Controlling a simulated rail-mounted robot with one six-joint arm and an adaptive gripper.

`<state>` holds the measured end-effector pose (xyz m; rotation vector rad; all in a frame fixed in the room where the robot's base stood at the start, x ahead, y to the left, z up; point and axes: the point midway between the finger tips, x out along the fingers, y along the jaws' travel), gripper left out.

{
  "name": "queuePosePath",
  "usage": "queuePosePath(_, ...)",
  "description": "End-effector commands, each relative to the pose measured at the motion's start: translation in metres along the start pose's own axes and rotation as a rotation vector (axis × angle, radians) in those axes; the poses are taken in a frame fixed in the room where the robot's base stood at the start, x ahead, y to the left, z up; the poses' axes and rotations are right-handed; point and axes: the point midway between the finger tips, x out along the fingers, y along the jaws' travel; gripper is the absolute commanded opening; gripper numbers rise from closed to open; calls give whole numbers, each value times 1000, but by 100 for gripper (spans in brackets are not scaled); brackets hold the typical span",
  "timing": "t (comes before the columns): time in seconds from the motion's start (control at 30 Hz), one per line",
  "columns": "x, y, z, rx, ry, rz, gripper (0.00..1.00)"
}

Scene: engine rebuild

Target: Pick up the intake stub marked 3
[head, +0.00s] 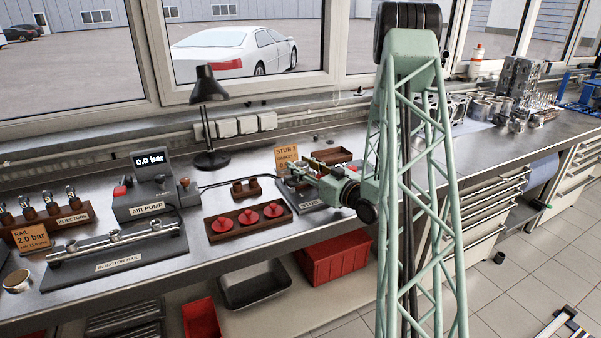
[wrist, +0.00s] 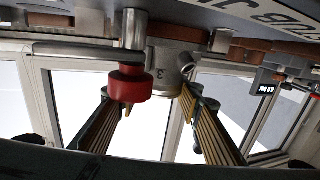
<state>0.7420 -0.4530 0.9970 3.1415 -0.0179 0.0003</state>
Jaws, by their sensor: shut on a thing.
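The intake stub marked 3 (wrist: 170,60) is a grey metal body in the wrist view, with a "3" on its face and a red round cap (wrist: 130,86) beside it. My gripper (wrist: 157,100) has its two ribbed fingers on either side of the stub, shut on it. The stub is mostly hidden there by my arm. I cannot tell whether it still touches the board.
Left of the board are a wooden tray (head: 237,233) with red caps, a small wooden block (head: 246,196), an air pump (head: 148,190) reading 0.0 bar, and an injector rail (head: 115,240). A black lamp (head: 209,100) stands behind. Engine parts (head: 518,85) fill the far right.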

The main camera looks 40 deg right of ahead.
Motion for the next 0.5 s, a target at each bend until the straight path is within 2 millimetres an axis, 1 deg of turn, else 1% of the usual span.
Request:
queuePosePath(0.27,0,0,-8,-1,1,0,18)
queuePosePath(0.37,0,0,-15,-1,1,0,18)
queuePosePath(0.5,0,0,-29,-2,2,0,18)
